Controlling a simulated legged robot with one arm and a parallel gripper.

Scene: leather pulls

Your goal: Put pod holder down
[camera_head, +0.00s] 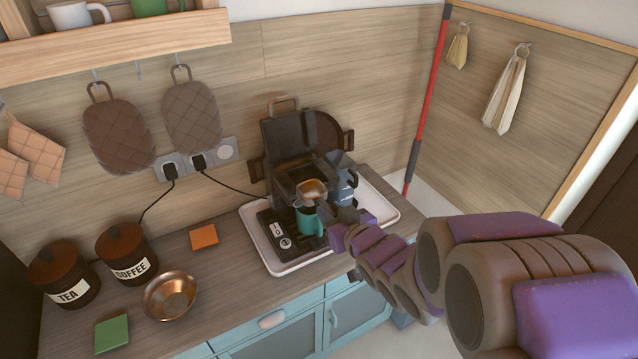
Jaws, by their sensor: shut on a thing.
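A dark coffee machine (290,150) stands on a white tray (385,207) with its upper part raised. A round holder with a brownish inside, which looks like the pod holder (312,189), is at the machine's front. A teal mug (307,222) stands just below it on the machine's base. My gripper (327,209) reaches in from the right, at the front of the machine, and is shut on the pod holder. The fingertips are small and partly hidden, so the exact grip and whether the holder touches the machine cannot be told.
A copper bowl (170,294), coffee jar (127,254), tea jar (63,274), orange square (204,237) and green square (112,333) are on the counter (228,277). The counter left of the tray has free room.

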